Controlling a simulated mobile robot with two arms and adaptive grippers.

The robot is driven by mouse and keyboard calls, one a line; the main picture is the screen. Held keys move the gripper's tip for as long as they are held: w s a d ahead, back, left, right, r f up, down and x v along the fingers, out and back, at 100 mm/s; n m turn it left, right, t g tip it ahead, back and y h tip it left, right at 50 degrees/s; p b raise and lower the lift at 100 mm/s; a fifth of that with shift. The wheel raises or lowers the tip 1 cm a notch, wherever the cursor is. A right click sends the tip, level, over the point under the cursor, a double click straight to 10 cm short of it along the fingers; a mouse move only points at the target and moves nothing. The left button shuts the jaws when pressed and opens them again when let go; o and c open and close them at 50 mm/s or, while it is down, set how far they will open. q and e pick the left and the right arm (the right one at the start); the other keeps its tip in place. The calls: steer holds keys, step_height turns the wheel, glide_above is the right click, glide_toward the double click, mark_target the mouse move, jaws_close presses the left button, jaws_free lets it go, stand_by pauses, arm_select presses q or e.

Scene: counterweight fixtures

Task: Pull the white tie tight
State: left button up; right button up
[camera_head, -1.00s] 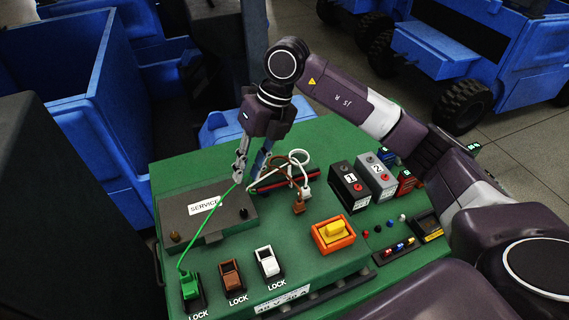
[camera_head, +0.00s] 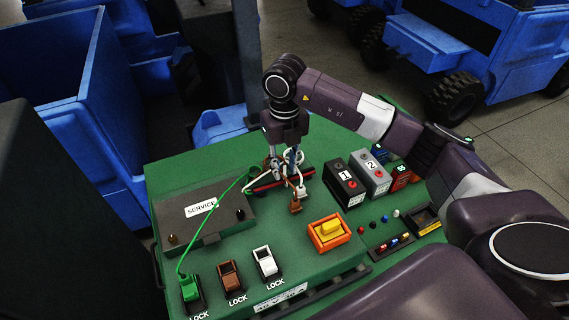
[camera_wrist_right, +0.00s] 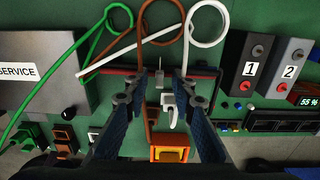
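The white tie shows in the wrist view as a large loop (camera_wrist_right: 187,48) with a long straight tail reaching left. Its white end block (camera_wrist_right: 170,101) lies near my right fingers, and the block also shows in the head view (camera_head: 302,191). My right gripper (camera_wrist_right: 158,100) is open, fingers apart and pointing down, above the ties at the red-edged dark bar (camera_wrist_right: 100,72); it also shows in the head view (camera_head: 281,174). Whether the fingers touch a tie cannot be told. The white lock (camera_head: 266,262) stands at the panel's front. My left gripper is out of view.
The brown tie (camera_head: 295,207) lies beside the white one. The green tie (camera_head: 203,225) arcs from the green lock (camera_head: 190,286). Boxes 1 (camera_head: 343,183) and 2 (camera_head: 372,172) stand to the right. The orange-yellow switch (camera_head: 329,232) and grey SERVICE box (camera_head: 205,220) are nearby.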

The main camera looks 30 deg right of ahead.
steer(key=shift+c, duration=0.5)
jaws_close()
step_height(320, 180, up, 2)
steer(key=shift+r, duration=0.2)
steer(key=shift+o, duration=0.5)
jaws_free()
